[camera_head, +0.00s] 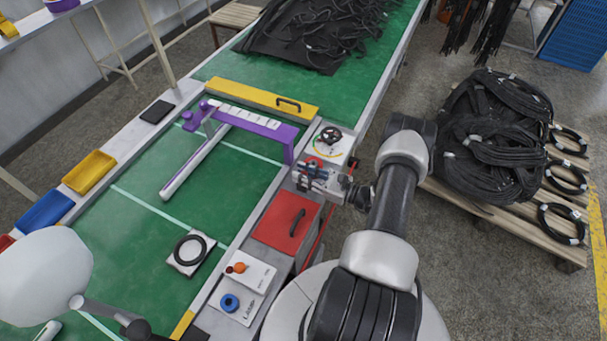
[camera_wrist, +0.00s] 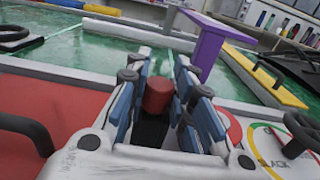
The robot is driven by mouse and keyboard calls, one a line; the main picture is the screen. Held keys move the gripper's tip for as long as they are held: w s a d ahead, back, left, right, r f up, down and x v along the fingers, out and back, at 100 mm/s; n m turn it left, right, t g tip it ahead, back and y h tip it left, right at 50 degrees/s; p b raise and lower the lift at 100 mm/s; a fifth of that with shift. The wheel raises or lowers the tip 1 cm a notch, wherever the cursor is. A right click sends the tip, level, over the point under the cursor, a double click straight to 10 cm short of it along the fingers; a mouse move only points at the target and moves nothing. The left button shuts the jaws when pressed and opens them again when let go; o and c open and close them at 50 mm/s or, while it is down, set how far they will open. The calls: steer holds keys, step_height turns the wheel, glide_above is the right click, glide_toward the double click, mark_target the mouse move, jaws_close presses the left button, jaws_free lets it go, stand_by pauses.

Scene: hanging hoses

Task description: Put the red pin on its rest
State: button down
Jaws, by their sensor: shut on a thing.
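The red pin (camera_wrist: 157,95) shows in the wrist view as a short red cylinder between the blue-padded fingers of my gripper (camera_wrist: 163,88), which is shut on it. Its lower part is hidden by the fingers. In the head view my gripper (camera_head: 309,174) is at the conveyor's right edge, above the side bench. A red round piece (camera_wrist: 231,127) lies just right of the fingers in the wrist view, partly covered; I cannot tell whether it is the rest. The pin cannot be made out clearly in the head view.
A white dial plate with a black handwheel (camera_head: 331,134) is beyond my gripper. A purple arch (camera_head: 258,127) stands close to its left. A red box lid with a black handle (camera_head: 286,222) is nearer. A white plate (camera_head: 252,284) holds orange and blue parts.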

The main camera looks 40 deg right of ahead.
steer(key=shift+f+b, duration=0.3)
steer(key=c, duration=1.4)
jaws_free()
steer(key=shift+r, duration=0.1)
